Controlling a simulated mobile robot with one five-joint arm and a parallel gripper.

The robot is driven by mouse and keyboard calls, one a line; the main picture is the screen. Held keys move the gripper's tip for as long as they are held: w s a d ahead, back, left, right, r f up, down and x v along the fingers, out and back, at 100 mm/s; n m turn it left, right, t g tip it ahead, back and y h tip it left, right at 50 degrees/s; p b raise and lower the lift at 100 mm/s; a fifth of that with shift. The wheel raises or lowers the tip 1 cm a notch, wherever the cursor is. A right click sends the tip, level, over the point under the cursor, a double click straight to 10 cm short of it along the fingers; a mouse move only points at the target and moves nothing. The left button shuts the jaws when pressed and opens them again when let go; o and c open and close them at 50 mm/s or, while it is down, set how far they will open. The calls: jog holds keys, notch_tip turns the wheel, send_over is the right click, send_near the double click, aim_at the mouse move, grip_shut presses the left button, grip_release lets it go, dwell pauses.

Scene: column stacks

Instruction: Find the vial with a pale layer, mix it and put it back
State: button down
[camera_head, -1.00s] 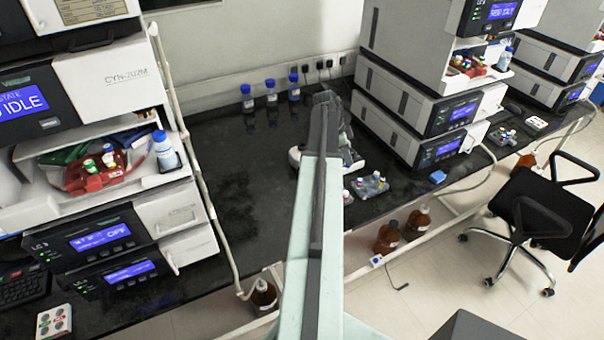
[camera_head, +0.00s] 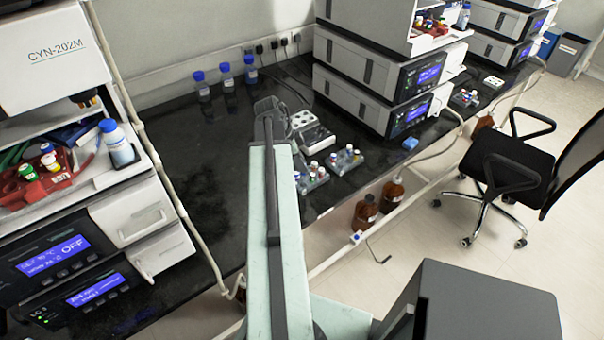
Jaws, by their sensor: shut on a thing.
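My gripper (camera_head: 268,104) is at the far end of my pale green arm, over the dark bench. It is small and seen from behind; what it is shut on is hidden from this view. Two small clear racks with capped vials stand right of my arm: a nearer rack (camera_head: 313,181) and one beside it (camera_head: 344,160). Their caps look white, red and blue. A red holder (camera_head: 45,187) with a few capped vials sits on the left instrument's shelf. The vials are too small to tell whether any has a pale layer.
A white device (camera_head: 316,137) with round wells lies just right of my gripper. Stacked instruments (camera_head: 365,85) stand behind the racks. Several blue-capped bottles (camera_head: 227,80) stand near the wall. The bench (camera_head: 185,150) left of my arm is clear. A black chair (camera_head: 508,160) stands right.

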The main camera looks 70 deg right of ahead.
jog(key=shift+s+a+f+b, duration=0.15)
jog(key=shift+f+b, duration=0.8)
jog(key=shift+f, duration=0.15)
jog(key=shift+s+a+f+b, duration=0.1)
jog(key=shift+a+f+b, duration=0.05)
jog(key=shift+f+b, duration=0.85)
jog(key=shift+w+f+b, duration=0.1)
jog(key=shift+f+b, duration=0.5)
jog(key=shift+f, duration=0.15)
dwell(0.3)
jog(key=shift+f+b, duration=0.35)
jog(key=c, duration=0.9)
grip_release()
jog(key=shift+w, duration=0.1)
